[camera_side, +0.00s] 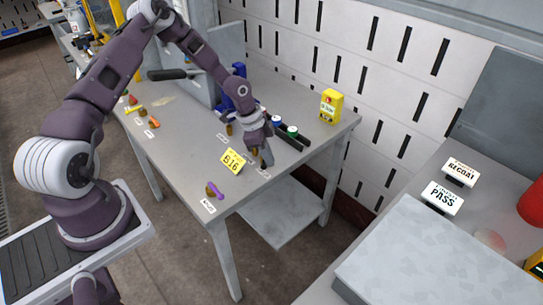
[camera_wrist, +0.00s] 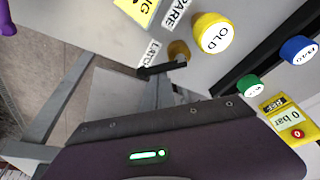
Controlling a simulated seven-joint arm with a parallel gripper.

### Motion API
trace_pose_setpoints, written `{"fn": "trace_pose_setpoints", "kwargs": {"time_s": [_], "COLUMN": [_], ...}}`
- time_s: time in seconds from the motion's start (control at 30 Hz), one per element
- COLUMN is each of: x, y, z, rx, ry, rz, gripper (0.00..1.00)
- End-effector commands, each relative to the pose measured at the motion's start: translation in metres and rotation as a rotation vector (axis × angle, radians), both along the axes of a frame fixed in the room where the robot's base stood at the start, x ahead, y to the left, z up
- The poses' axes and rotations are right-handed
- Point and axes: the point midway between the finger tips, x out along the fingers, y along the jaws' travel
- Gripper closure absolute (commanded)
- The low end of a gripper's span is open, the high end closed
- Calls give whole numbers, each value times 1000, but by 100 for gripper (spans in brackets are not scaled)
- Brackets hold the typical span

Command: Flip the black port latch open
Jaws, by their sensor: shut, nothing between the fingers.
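In the wrist view a small black bar, seemingly the black port latch (camera_wrist: 162,69), lies across the near side of a brass port (camera_wrist: 178,50). A white tag reading LATCH (camera_wrist: 151,52) stands beside it. In the side view the brass port (camera_side: 254,163) shows near the table's front edge, and the latch is too small or hidden to make out.
A yellow card (camera_side: 232,161) stands left of my gripper. A purple-handled brass fitting (camera_side: 214,190) is near the front corner. A yellow-capped cylinder marked OLD (camera_wrist: 212,33) is close to the port. Green (camera_side: 292,130) and blue (camera_side: 277,119) caps and a yellow gauge box (camera_side: 331,106) stand behind.

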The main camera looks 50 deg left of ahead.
Motion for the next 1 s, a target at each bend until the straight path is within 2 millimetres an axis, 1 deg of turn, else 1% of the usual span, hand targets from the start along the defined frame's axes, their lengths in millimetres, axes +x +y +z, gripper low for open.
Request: {"fn": "trace_pose_setpoints", "kwargs": {"time_s": [0.3, 0.57, 1.0], "x": [-9, -14, -18], "y": [7, 14, 21], "z": [0, 0, 0], "rx": [-1, 0, 1], "ry": [0, 0, 0], "rz": [-292, -515, -517], "gripper": [100, 100, 100]}}
